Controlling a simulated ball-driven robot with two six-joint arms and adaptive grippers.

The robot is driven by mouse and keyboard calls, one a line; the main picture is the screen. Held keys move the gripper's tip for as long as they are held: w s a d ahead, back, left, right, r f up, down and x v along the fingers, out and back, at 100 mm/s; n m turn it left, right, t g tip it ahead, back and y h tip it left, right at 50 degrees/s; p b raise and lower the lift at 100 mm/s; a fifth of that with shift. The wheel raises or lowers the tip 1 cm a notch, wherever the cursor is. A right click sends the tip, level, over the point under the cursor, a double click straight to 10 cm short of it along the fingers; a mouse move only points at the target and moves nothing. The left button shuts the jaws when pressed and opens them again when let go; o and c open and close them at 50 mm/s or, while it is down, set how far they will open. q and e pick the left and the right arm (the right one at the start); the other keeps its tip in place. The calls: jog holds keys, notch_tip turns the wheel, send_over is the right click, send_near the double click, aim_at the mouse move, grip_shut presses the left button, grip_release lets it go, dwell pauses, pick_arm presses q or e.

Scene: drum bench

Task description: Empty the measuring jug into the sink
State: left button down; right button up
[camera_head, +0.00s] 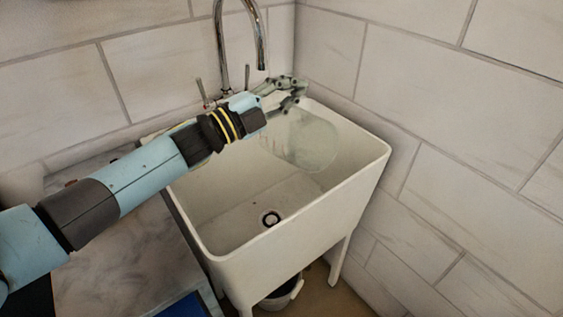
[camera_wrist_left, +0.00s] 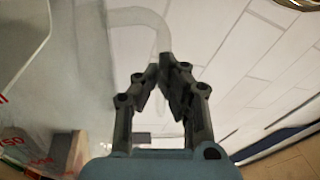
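The clear measuring jug (camera_head: 308,142) is over the basin of the white sink (camera_head: 352,178), below and beside my left gripper (camera_head: 300,92). It looks tilted, and its see-through wall makes its outline faint. I cannot tell whether any liquid is in it. In the left wrist view my left gripper (camera_wrist_left: 160,78) has its fingertips close together on the jug's pale, curved handle (camera_wrist_left: 150,18). The jug's clear body (camera_wrist_left: 22,50) fills the left of that view. My right gripper is not in view.
A chrome tap (camera_head: 219,45) rises behind the sink by the tiled wall. A drain (camera_head: 270,218) shows in the basin floor. A marble-look worktop (camera_head: 115,250) is at the left, with a blue item (camera_head: 185,307) at its front. A bucket (camera_head: 282,294) stands beneath the sink.

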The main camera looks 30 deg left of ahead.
aim_at(323, 120)
pick_arm(q)
jog(key=s+d+f+m+b, duration=0.1)
jog(key=d+m, duration=0.1)
jog(key=s+d+f+m+h+b, duration=0.1)
jog(key=d+m+b, duration=0.1)
jog(key=s+d+f+m+b, duration=0.1)
jog(key=d+m+b, duration=0.1)
jog(key=shift+s+d+f+g+h, duration=0.1)
jog(key=shift+s+d+g+h, duration=0.2)
jog(key=shift+d+g, duration=0.1)
jog(key=s+d+r+m+g+h, duration=0.1)
jog(key=s+d+r+m, duration=0.1)
jog(key=s+d+m, duration=0.4)
jog(key=d+f+m+g+b, duration=0.2)
jog(key=d+f+m, duration=0.5)
jog(key=m, duration=0.5)
jog(key=shift+s+d+f+m+b, duration=0.25)
jog(key=shift+s+f+m+b, duration=0.1)
jog(key=shift+f+b, duration=0.45)
